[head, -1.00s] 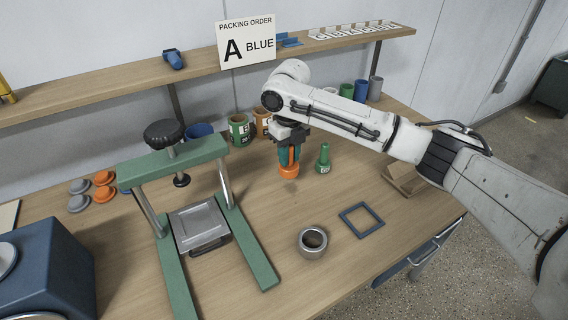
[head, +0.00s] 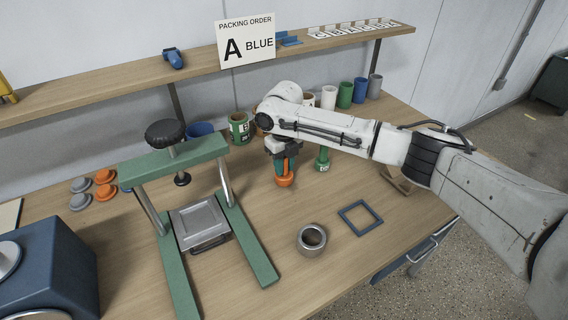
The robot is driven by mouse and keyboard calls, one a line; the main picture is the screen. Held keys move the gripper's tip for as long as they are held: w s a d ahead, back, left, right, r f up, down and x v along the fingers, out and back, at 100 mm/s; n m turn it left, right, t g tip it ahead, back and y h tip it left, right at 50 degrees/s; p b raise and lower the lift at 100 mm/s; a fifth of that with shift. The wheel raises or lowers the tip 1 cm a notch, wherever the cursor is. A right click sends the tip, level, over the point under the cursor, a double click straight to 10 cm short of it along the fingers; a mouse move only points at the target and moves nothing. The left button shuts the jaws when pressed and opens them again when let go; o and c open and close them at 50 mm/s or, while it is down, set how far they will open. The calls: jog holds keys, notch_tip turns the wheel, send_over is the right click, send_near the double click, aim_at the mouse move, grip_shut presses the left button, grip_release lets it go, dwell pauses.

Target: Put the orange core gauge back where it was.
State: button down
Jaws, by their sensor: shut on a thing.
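The orange core gauge (head: 285,181) is in the head view, near the middle of the table. My gripper (head: 284,163) points down and is shut on the gauge's upper part. The gauge's wide orange base shows below the fingers. I cannot tell whether the base touches the table or hangs just above it. A green gauge (head: 322,159) of similar shape stands upright on the table just to the right.
A green press (head: 170,148) stands to the left. Several cups, including a green-labelled one (head: 239,129), stand behind.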

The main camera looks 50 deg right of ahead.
jog(key=c, duration=0.9)
grip_release()
notch_tip(320, 180, up, 12)
jog(key=shift+r+b, duration=0.2)
jog(key=shift+b, duration=0.45)
